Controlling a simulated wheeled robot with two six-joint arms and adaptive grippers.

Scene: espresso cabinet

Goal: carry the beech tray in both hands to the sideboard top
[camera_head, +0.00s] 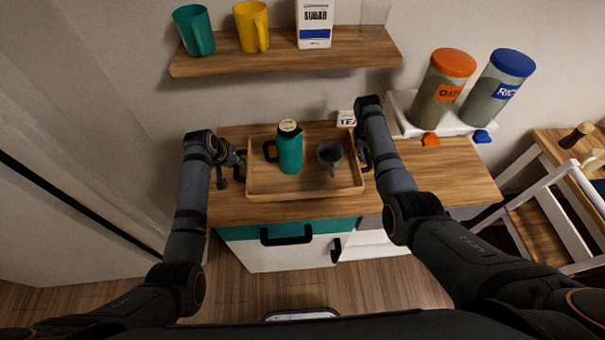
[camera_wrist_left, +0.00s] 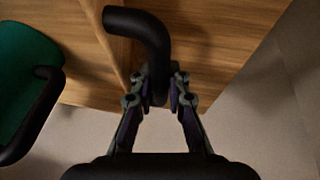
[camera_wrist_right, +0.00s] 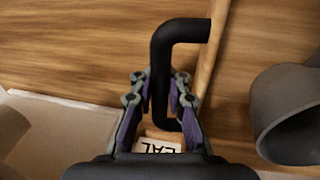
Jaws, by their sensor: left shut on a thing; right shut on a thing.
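The beech tray (camera_head: 310,192) is over the wooden sideboard top (camera_head: 235,212); I cannot tell whether it touches the top. A teal flask (camera_head: 290,154) with a black handle stands upright in it, and a dark grey cup (camera_head: 329,155) sits to the flask's right. My left gripper (camera_head: 238,158) is shut on the tray's left black handle, seen close in the left wrist view (camera_wrist_left: 150,45). My right gripper (camera_head: 364,158) is shut on the right black handle, seen in the right wrist view (camera_wrist_right: 163,70). The arms hide parts of the sideboard.
Dispensers with orange (camera_head: 441,90) and blue (camera_head: 494,90) lids stand at the right back. A wall shelf (camera_head: 285,53) with mugs and a sugar box hangs above. Bare wood shows at the right front.

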